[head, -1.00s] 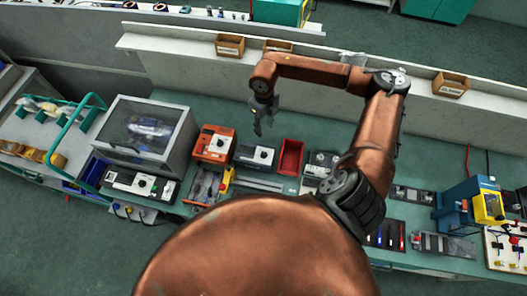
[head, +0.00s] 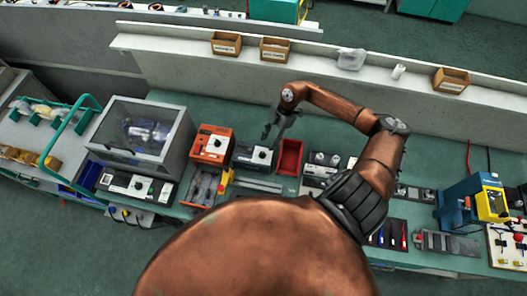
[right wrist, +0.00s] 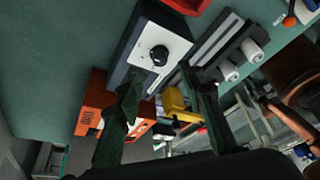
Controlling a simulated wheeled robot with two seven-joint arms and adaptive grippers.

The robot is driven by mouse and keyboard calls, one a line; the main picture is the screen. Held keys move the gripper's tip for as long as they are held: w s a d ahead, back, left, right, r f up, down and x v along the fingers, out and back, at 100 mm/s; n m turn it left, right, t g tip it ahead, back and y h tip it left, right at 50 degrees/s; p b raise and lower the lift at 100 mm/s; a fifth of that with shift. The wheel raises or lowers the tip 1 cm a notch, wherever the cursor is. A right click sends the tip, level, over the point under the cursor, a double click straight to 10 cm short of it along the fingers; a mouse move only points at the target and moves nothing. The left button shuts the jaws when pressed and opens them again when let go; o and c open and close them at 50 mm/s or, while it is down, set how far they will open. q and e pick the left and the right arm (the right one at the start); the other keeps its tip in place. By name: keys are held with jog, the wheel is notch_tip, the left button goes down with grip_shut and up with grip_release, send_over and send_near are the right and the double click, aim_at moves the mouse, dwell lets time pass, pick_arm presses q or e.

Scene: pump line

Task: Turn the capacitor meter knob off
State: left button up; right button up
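A dark grey-blue bench meter (head: 243,153) with a white face and a round black knob stands on the green bench in the head view. In the right wrist view the black knob (right wrist: 159,55) sits on the white panel (right wrist: 172,43). Its labels and pointer setting are too small to read. My right gripper (head: 269,137) is above the grey-blue meter, fingers apart and empty. In the wrist view it straddles the view below the knob. My left gripper is not in view.
A red bin (head: 290,157) stands right of the grey-blue meter. A yellow tool (head: 226,180) lies in front of it. A clear-lidded cabinet (head: 144,133) is at the left, and a blue and yellow machine (head: 471,203) at the right. A raised ledge (head: 320,78) runs behind.

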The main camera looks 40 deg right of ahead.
aim_at(263, 153)
jog(key=p+x, duration=0.1)
jog(key=x, duration=0.6)
jog(key=shift+a+f, duration=0.1)
jog(key=shift+f, duration=0.2)
jog(key=shift+c, duration=0.3)
jog(key=shift+w, duration=0.1)
grip_shut()
